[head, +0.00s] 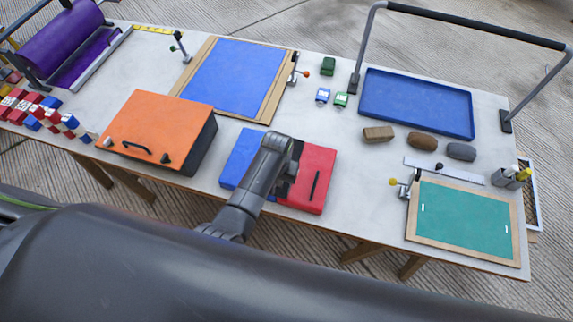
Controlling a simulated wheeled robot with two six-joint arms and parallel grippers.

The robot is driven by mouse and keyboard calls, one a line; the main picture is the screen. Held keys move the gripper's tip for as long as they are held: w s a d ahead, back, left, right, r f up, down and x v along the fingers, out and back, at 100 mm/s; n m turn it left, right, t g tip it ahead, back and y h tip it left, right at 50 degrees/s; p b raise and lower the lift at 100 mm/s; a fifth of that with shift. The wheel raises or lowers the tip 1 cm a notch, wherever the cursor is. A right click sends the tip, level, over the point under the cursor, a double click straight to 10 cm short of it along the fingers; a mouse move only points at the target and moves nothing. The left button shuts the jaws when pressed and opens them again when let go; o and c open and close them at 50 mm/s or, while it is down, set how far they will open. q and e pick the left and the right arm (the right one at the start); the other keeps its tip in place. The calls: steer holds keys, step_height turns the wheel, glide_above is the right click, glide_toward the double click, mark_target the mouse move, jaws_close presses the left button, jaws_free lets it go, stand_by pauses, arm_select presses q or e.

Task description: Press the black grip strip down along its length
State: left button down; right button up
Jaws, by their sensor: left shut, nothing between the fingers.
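The black grip strip (314,186) is a short dark bar on the red half (318,164) of a blue and red piece near the table's front edge, in the head view. The blue half (238,160) is to the left, partly hidden behind my arm. My left gripper (291,174) is shut and empty over the middle of this piece, to the left of the strip with a small gap in the picture. I cannot tell whether its tips touch the piece. The strip's whole length looks uncovered. My right gripper is not in view.
An orange-topped box (158,124) stands to the left. A blue sheet on a wooden board (236,76) lies behind. A blue tray (416,103) under a tall metal frame and a green board (463,219) are to the right. Bare tabletop (358,190) lies right of the red half.

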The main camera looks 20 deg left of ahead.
arm_select(q)
steer(key=shift+f+b, duration=0.6)
steer(key=shift+f, duration=0.3)
steer(key=shift+r, duration=0.1)
stand_by(0.5)
step_height(320, 180, up, 2)
steer(key=p, duration=0.3)
steer(key=shift+r, duration=1.95)
